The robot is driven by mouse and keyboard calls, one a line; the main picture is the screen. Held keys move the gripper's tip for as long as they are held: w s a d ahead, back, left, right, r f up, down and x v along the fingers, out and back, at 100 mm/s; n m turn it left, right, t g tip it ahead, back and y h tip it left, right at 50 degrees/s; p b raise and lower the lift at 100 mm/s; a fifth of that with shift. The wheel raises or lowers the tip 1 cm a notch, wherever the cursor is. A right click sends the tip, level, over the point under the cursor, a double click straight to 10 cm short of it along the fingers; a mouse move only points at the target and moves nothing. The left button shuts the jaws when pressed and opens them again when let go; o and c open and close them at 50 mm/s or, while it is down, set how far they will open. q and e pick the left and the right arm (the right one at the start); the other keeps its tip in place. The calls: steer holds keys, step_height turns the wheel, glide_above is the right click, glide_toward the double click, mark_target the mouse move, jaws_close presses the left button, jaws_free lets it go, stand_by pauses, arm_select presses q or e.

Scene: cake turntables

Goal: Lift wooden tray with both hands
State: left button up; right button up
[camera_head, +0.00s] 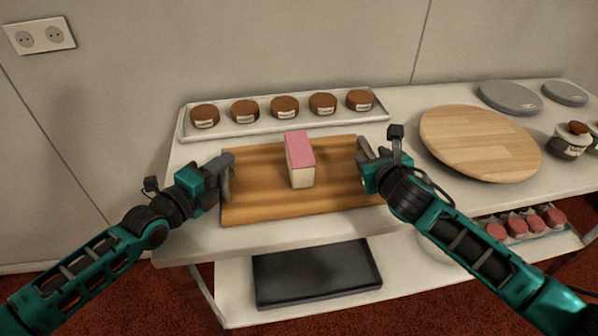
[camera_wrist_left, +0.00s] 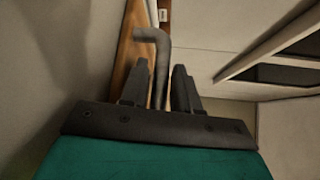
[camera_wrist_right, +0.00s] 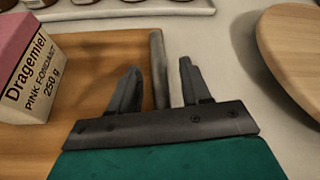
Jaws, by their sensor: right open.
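The wooden tray (camera_head: 255,196) lies on the white table, with a metal handle at each short side. A pink-topped box (camera_head: 300,160) stands upright on it; its label reads pink fondant in the right wrist view (camera_wrist_right: 32,72). My left gripper (camera_head: 228,170) is at the tray's left handle (camera_wrist_left: 160,62), which stands between its fingers; I cannot tell whether they press on it. My right gripper (camera_head: 366,158) is open, with its fingers either side of the right handle (camera_wrist_right: 158,68) and gaps visible on both sides.
A white tray (camera_head: 182,128) with several brown-topped jars stands behind. A round wooden board (camera_head: 480,143) is close on the right, with grey turntables (camera_head: 510,97) beyond. A black flat tray (camera_head: 316,272) lies on the lower shelf. The wall is behind the table.

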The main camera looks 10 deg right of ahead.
arm_select(q)
steer(key=shift+w+d, duration=0.15)
steer(key=shift+w, duration=0.05)
arm_select(e)
steer(key=shift+w+f, duration=0.1)
steer(key=shift+w, duration=0.15)
arm_select(q)
jaws_close()
arm_select(e)
steer(key=c, duration=0.6)
jaws_close()
arm_select(q)
steer(key=shift+r, duration=0.2)
arm_select(e)
steer(key=shift+r, duration=0.2)
